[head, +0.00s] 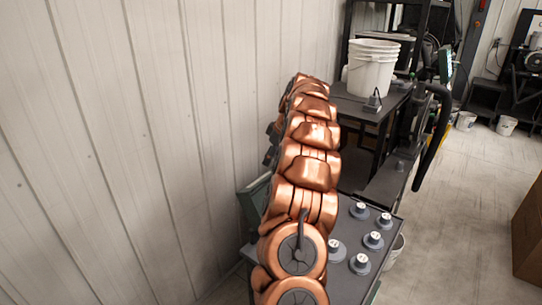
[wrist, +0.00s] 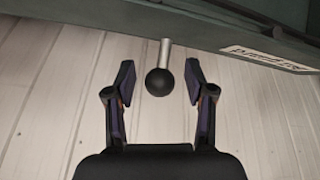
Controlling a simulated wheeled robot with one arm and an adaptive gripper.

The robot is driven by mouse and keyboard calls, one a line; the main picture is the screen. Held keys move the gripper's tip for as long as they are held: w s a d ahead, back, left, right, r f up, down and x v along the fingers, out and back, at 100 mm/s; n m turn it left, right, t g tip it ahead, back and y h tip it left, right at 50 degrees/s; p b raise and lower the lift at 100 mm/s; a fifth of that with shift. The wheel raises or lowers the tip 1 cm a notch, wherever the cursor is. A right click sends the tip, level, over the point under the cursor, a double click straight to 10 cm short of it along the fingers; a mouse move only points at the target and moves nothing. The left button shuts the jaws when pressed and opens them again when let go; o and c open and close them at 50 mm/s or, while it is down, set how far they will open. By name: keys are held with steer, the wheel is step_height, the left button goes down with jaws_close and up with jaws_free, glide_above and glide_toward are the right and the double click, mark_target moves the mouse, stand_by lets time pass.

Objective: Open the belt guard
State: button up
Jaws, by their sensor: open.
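In the wrist view, a round black knob (wrist: 159,82) on a short metal stem hangs from the lower edge of a dark green panel (wrist: 190,28), which looks like the belt guard. A white label with dark lettering is on the panel at the right. My gripper (wrist: 159,66) is open, with one finger to each side of the knob and stem. Gaps show on both sides, and neither finger appears to touch. In the head view, my copper arm hides my gripper and the knob. A dark green part (head: 253,202) shows just left of my arm.
A ribbed wall (head: 150,130) stands close on the left. A dark table (head: 350,225) with several grey knob-topped pieces is right of my arm. White buckets (head: 373,68) stand on a dark shelf behind. Open floor (head: 465,210) lies right, with a brown box (head: 529,235) at the edge.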

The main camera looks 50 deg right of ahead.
jaws_close()
stand_by(0.3)
steer(key=shift+s+b, duration=0.1)
steer(key=shift+b, duration=0.35)
steer(key=shift+s+t+b, duration=0.4)
steer(key=shift+s+b, duration=0.05)
steer(key=shift+b, duration=0.6)
steer(key=s+b, duration=0.1)
steer(key=b, duration=0.1)
steer(key=s+t+b, duration=0.1)
steer(key=b, duration=0.1)
steer(key=shift+s+d+r+t, duration=0.15)
steer(key=shift+r+t, duration=0.15)
steer(key=shift+r, duration=0.1)
steer(key=shift+s+r+b, duration=0.25)
steer(key=shift+s+b, duration=0.2)
steer(key=shift+b, duration=0.4)
steer(key=shift+r, duration=0.1)
jaws_free()
